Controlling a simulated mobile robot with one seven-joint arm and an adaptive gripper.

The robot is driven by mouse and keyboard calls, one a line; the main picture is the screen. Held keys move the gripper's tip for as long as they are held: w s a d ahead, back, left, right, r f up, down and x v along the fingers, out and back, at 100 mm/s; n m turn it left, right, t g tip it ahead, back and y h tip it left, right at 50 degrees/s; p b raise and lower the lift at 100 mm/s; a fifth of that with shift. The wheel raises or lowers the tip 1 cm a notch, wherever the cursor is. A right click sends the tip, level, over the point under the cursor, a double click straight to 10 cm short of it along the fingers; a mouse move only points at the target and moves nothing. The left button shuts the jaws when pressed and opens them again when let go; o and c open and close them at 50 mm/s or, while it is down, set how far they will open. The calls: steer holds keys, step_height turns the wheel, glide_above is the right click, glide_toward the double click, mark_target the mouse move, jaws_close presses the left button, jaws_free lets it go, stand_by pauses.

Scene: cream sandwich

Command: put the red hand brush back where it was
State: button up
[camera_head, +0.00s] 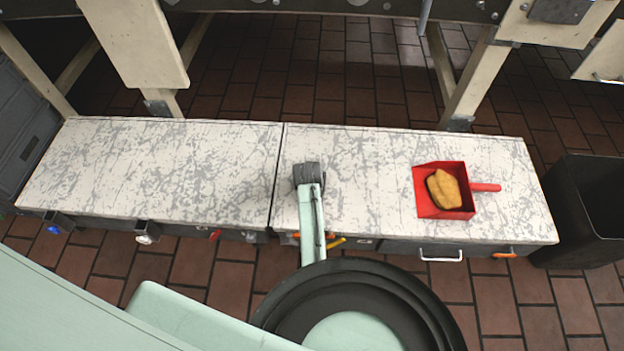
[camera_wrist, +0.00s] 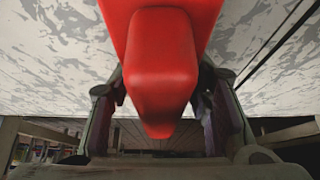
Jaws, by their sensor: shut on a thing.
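The red hand brush (camera_wrist: 165,50) fills the upper middle of the wrist view; only a smooth red part of it shows, and its bristles are not in sight. My gripper (camera_wrist: 162,88) is shut on it, with one dark finger on each side. In the head view my arm reaches over the front edge of the right-hand marbled worktop (camera_head: 380,150).
A red dustpan (camera_head: 424,207) holding a yellow-brown lump (camera_head: 443,188) lies on the worktop's right part. Coloured hooks, including a red one (camera_head: 215,234), and a white handle (camera_head: 441,258) line the front. A black bin (camera_head: 590,205) stands at right. The left worktop (camera_head: 150,165) is clear.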

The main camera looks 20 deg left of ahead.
steer(key=shift+r, duration=0.1)
steer(key=o, duration=1.1)
steer(key=shift+f, duration=0.2)
steer(key=shift+r, duration=0.1)
